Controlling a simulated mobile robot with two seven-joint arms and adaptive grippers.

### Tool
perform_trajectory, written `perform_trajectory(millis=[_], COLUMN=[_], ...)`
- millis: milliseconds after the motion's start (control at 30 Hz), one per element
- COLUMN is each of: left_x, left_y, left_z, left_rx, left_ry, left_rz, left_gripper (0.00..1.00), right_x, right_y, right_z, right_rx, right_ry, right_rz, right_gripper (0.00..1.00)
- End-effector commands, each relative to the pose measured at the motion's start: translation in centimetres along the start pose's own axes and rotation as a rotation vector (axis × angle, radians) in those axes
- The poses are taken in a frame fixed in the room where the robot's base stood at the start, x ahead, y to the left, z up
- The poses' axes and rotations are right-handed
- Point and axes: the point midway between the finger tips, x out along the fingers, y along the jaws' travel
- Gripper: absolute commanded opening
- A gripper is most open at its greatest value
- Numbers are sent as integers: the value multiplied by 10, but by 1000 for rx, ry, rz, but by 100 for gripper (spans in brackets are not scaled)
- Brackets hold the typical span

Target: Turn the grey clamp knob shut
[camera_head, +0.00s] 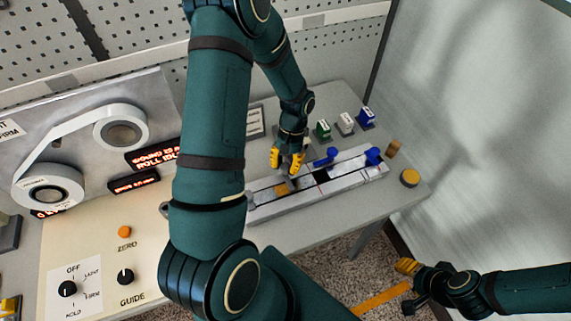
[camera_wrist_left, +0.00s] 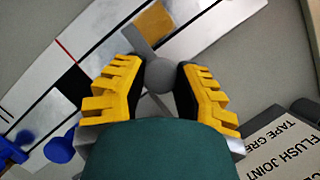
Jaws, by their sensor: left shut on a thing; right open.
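The grey clamp knob (camera_wrist_left: 160,76), with a round hub and flat arms, sits over the pale splicing track (camera_head: 346,178) in the left wrist view. My left gripper (camera_head: 287,160) points down at the track in the head view. Its yellow fingers (camera_wrist_left: 162,82) are shut on the knob, one on each side, hiding part of it. A tan piece (camera_wrist_left: 154,22) lies on the track beside the knob. The knob is mostly hidden by the fingers in the head view. My right gripper (camera_head: 407,267) is open and empty, off the table at the lower right.
Blue clamp parts (camera_head: 373,156) stand on the track's right end. Green, white and blue labelled blocks (camera_head: 345,122) stand behind it. A printed card (camera_wrist_left: 275,145) lies near my left gripper.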

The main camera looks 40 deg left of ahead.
Motion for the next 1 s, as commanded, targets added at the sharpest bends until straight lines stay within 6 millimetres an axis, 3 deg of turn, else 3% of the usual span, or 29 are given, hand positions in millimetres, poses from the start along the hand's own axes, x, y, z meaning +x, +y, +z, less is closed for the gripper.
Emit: perform_trajectory(millis=[500,533,600,1000], left_x=[3,3,3,-4], left_y=[1,1,1,0], left_z=[3,3,2,0], left_rx=[19,19,18,17], left_ry=[-10,-10,-9,-1], left_rz=[-7,-7,-7,-7], left_gripper=[0,39,64,65], right_x=[1,1,1,0], right_y=[0,0,0,0], right_z=[0,0,0,0], right_rx=[0,0,0,0], right_ry=[0,0,0,0], right_rz=[0,0,0,0], right_gripper=[52,52,52,52])
